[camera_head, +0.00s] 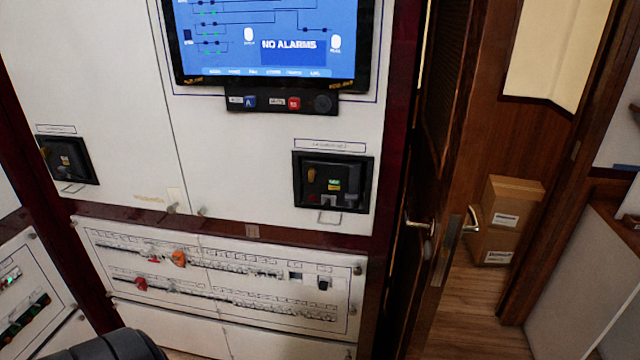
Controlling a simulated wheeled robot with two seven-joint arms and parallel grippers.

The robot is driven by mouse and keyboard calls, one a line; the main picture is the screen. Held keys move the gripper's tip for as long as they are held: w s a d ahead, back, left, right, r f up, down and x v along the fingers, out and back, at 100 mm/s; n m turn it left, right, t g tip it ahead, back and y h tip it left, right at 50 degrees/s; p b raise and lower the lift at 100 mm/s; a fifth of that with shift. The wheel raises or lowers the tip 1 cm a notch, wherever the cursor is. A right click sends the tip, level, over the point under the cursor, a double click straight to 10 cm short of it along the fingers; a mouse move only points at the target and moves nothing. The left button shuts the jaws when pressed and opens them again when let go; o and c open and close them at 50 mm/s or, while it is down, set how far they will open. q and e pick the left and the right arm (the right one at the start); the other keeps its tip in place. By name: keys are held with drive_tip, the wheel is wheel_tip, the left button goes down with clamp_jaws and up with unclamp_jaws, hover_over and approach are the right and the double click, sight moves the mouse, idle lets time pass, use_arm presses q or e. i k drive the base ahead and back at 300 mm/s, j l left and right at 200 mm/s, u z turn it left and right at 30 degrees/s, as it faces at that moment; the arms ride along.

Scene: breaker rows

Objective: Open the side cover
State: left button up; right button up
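A white breaker panel (215,275) with two rows of small breakers and several red and orange parts sits low in the middle. It lies flat in line with the wall, with round knobs at its corners. Another white panel (35,285) with dark switches stands at the lower left, set at an angle to it and cut off by the picture edge. I cannot tell which of these the side cover is; neither shows a clear opening. Neither of my grippers is in view.
A screen (265,40) reading "NO ALARMS" and two black breaker units (333,182) (67,160) are above. A wooden door (465,150) with handles is at right, with cardboard boxes (500,220) beyond. A dark rounded object (110,346) shows at the bottom left.

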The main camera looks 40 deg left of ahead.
sight(344, 297)
drive_tip(key=u, duration=1.55)
